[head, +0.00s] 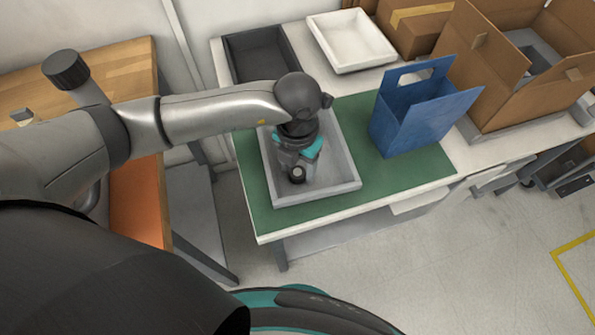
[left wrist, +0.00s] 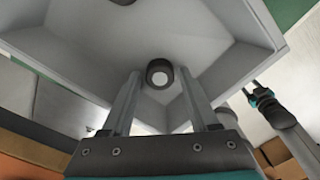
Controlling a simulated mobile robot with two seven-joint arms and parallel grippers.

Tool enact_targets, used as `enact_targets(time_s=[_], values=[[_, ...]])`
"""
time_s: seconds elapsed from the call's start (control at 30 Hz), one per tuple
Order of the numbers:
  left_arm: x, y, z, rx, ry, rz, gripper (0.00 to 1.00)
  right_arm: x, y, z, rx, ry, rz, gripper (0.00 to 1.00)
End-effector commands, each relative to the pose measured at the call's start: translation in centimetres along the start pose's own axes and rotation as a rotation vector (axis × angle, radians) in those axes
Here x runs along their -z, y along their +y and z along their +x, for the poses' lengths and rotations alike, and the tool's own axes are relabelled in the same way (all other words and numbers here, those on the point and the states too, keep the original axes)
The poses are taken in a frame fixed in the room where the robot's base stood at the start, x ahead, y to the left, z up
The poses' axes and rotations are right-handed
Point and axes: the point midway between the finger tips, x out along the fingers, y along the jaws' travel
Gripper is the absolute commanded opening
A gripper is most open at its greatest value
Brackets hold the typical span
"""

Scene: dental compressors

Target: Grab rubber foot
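A dark round rubber foot with a pale centre (head: 297,174) is at the near part of the grey tray (head: 318,197). It also shows in the left wrist view (left wrist: 160,73). My left gripper (head: 296,165) reaches down into the tray at the foot. In the left wrist view its two fingers (left wrist: 160,76) are apart, with the foot between their tips and a gap visible on each side. Whether the tips are level with the foot is hard to tell. What looks like my right gripper (left wrist: 254,93) is small at the right of the left wrist view; its fingers are unclear.
The tray stands on a green mat (head: 272,219) on a white bench. A blue box with a handle (head: 412,120) stands to the right. A black tray (head: 259,54), a white tray (head: 351,41) and cardboard boxes (head: 480,65) are behind. A wooden table (head: 120,70) is left.

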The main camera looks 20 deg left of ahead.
Motion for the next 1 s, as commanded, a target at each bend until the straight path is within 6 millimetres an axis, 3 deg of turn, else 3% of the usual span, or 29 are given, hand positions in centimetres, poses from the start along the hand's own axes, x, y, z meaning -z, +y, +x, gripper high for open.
enact_targets(time_s=[0.07, 0.5, 1.0], values=[[-0.01, 0.0, -0.02, 0.0, 0.0, 0.0, 0.5, -0.01, -0.03, 0.0, 0.0, 0.0, 0.0, 0.5], [-0.01, 0.0, -0.03, 0.0, 0.0, 0.0, 0.01, 0.0, -0.04, 0.0, 0.001, 0.0, 0.001, 0.5], [-0.07, 0.03, -0.96, 0.0, -0.002, -0.001, 0.0, 0.03, -0.05, -0.22, 0.001, 0.0, 0.001, 0.5]])
